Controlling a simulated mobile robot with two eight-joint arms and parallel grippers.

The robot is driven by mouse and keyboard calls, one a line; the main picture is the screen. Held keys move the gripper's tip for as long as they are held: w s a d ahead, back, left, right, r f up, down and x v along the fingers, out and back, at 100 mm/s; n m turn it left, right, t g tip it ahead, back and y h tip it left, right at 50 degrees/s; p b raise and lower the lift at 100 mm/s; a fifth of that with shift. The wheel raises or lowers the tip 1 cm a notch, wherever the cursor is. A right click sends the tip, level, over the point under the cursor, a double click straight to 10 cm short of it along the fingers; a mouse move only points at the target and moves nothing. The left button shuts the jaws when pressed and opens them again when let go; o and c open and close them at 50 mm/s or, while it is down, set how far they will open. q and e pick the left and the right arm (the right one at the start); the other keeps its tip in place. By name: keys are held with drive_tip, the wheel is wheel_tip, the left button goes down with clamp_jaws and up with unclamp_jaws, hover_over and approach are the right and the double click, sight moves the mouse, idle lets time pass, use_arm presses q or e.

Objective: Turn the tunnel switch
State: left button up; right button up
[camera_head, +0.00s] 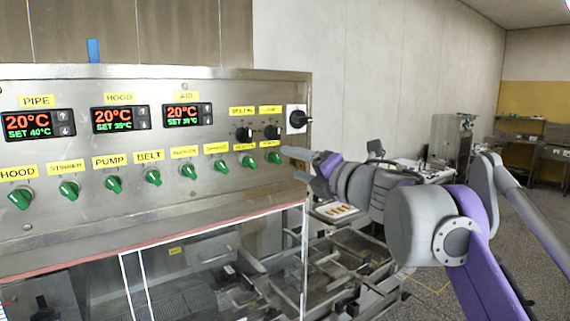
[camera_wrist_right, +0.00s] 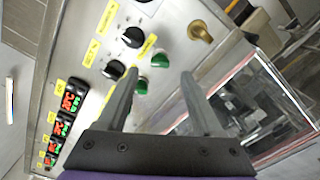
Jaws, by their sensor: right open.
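A steel control panel (camera_head: 225,85) carries a row of green switches under yellow labels. HOOD, STIRRER, PUMP and BELT can be read; the labels further right are too blurred, so I cannot tell which switch is the tunnel one. The rightmost green switch (camera_head: 273,157) is closest to my right gripper (camera_head: 300,167), which is open, its fingers pointing left at the panel's right end. In the right wrist view, one green switch (camera_wrist_right: 160,60) appears between the open, empty fingertips, and another (camera_wrist_right: 141,86) lies close to the left finger. No contact shows. My left gripper is out of view.
Black knobs (camera_head: 243,134) sit above the rightmost green switches. A larger rotary switch (camera_head: 298,118) is at the panel's upper right corner. Red temperature displays (camera_head: 38,124) are on the left. A glazed hood (camera_head: 215,262) lies below the panel, with metal frames beyond it.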

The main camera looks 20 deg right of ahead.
drive_tip(key=v, duration=0.5)
drive_tip(key=shift+s, duration=0.1)
drive_tip(key=s+d+f+m+g+h, duration=0.1)
drive_tip(key=s+d+f+m+h, duration=0.15)
drive_tip(key=f+m, duration=0.5)
drive_tip(key=s+d+f+m+g+h, duration=0.15)
drive_tip(key=f+m+h, duration=0.25)
drive_tip(key=f+m, duration=0.4)
drive_tip(key=s+d+f+m+g+h, duration=0.1)
drive_tip(key=d+f+m+h, duration=0.25)
drive_tip(key=f+m, duration=0.45)
drive_tip(key=s+a+f+m+g+y, duration=0.1)
drive_tip(key=s+a+f+g, duration=0.1)
drive_tip(key=s+f, duration=0.4)
drive_tip(key=s+a+f+m+g+y, duration=0.1)
drive_tip(key=s+a+f, duration=0.4)
drive_tip(key=f, duration=0.8)
drive_tip(key=s+a+f+m+g+y, duration=0.1)
drive_tip(key=s+a+f+g, duration=0.3)
drive_tip(key=f, duration=0.6)
drive_tip(key=s+m, duration=0.1)
drive_tip(key=s, duration=0.1)
drive_tip(key=shift+s+m+y, duration=0.35)
drive_tip(key=shift+y, duration=0.05)
